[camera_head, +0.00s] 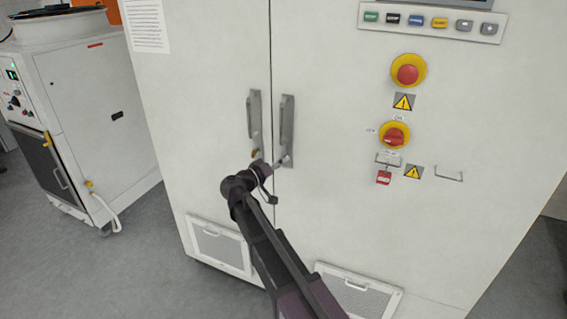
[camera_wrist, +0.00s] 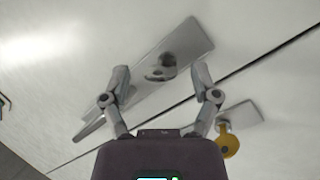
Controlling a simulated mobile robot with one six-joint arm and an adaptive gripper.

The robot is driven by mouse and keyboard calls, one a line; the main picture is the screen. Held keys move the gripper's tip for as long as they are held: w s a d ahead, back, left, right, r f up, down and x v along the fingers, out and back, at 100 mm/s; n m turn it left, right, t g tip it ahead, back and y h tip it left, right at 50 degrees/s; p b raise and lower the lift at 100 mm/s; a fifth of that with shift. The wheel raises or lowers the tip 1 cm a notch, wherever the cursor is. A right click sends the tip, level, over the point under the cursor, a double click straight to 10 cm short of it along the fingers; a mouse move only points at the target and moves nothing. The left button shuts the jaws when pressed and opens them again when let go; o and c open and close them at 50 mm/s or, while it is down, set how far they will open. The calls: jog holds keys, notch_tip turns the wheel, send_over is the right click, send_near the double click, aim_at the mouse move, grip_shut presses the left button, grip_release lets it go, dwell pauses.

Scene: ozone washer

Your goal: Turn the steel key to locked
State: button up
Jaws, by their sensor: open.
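The steel key (camera_wrist: 161,67) appears as a small grey piece with a dark shadow on a metal handle plate in the wrist view. I cannot tell which way it is turned. That plate belongs to the right door handle (camera_head: 287,122) in the head view. My gripper (camera_wrist: 161,74) is open, with one finger on each side of the key in the picture; no contact is clear. In the head view my gripper (camera_head: 274,164) is at the lower end of the right handle and hides part of that area.
A brass-coloured key (camera_wrist: 228,146) sits at the left door handle (camera_head: 254,115), close beside my gripper. The white cabinet (camera_head: 215,150) fills the front. A red emergency button (camera_head: 408,74) and red rotary switch (camera_head: 393,136) are on its right. A smaller white machine (camera_head: 95,90) stands left.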

jog(key=shift+w+d, duration=0.35)
